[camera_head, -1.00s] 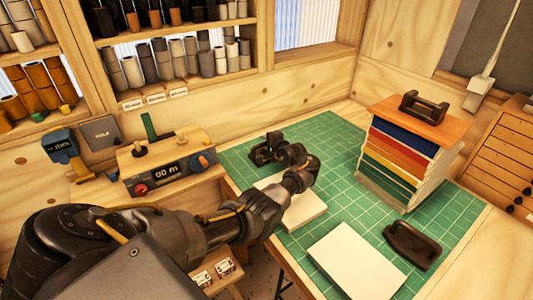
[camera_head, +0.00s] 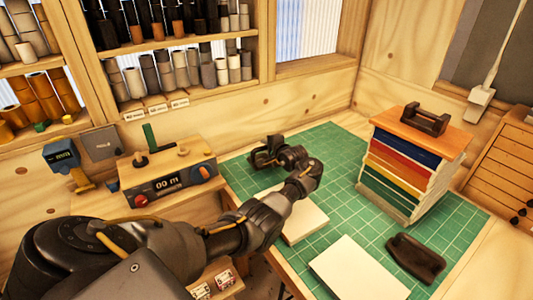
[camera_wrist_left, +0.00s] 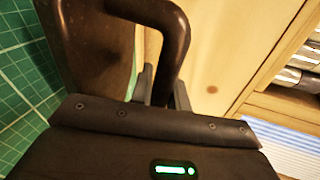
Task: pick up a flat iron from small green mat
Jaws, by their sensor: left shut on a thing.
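A dark brown flat iron with a looped handle (camera_wrist_left: 176,30) fills the top of the left wrist view. Its dark plate (camera_wrist_left: 92,48) stands beside the handle, with gridded green mat to its left. My left gripper (camera_wrist_left: 164,92) is shut on one leg of the handle. In the head view my left gripper (camera_head: 264,154) is over the far left part of the green mat (camera_head: 335,150). The held iron is hard to separate from the dark gripper there; whether it touches the mat cannot be told. My right gripper is not in view.
A stack of coloured boards (camera_head: 405,165) stands on the mat's right, with a dark handled block (camera_head: 425,118) on top. A dark brown object (camera_head: 415,258) and pale slabs (camera_head: 355,268) lie nearer. A meter box (camera_head: 168,178) stands left. Bare mat shows between slabs and stack.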

